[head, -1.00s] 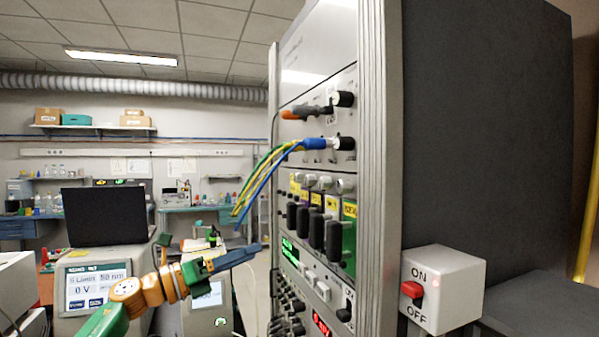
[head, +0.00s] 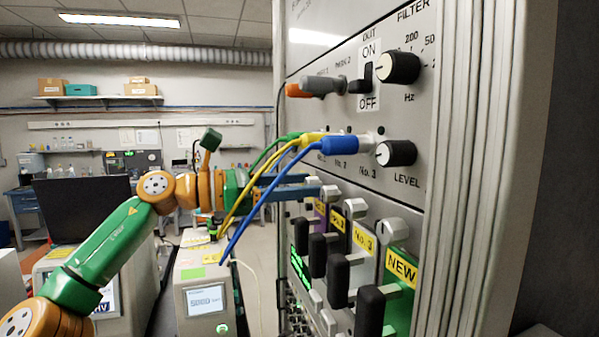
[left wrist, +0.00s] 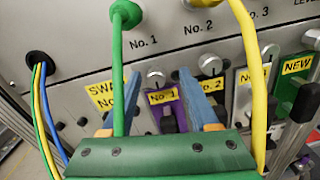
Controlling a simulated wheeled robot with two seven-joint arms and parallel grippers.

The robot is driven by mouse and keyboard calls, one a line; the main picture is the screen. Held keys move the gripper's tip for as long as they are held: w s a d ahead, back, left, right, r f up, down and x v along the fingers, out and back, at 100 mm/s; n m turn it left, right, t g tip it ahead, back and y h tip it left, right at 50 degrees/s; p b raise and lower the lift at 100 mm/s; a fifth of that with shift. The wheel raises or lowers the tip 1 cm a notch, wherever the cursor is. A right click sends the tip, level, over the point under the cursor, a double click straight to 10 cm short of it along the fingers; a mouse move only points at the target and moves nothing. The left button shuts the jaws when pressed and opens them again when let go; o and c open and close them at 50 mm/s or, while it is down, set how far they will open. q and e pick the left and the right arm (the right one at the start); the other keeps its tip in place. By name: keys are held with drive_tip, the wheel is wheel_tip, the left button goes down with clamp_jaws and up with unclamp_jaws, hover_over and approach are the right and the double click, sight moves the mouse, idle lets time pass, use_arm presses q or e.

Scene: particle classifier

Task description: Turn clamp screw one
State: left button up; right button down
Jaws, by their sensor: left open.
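Clamp screw one (left wrist: 155,77) is a small silver knob above the purple module labelled No. 1 (left wrist: 163,96) on the rack panel. In the left wrist view it lies between the two blue fingers of my left gripper (left wrist: 156,74), which is open. I cannot tell whether the fingers touch it. The No. 2 screw (head: 330,193) shows just right of the fingertips. My right gripper is not in view.
Green, yellow and blue cables (head: 258,200) hang across my left gripper. More silver screws (head: 392,230) and black handles (head: 370,310) stick out of the rack to the right. Level and filter knobs (head: 398,68) are above. A bench instrument (head: 207,300) stands behind.

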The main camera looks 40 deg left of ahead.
use_arm(q)
drive_tip(key=shift+w+a+f, duration=0.2)
drive_tip(key=shift+w+a, duration=0.1)
drive_tip(key=shift+w, duration=0.1)
drive_tip(key=shift+s+d+r, duration=0.1)
drive_tip(key=shift+s, duration=0.1)
drive_tip(key=c, duration=0.9)
clamp_jaws()
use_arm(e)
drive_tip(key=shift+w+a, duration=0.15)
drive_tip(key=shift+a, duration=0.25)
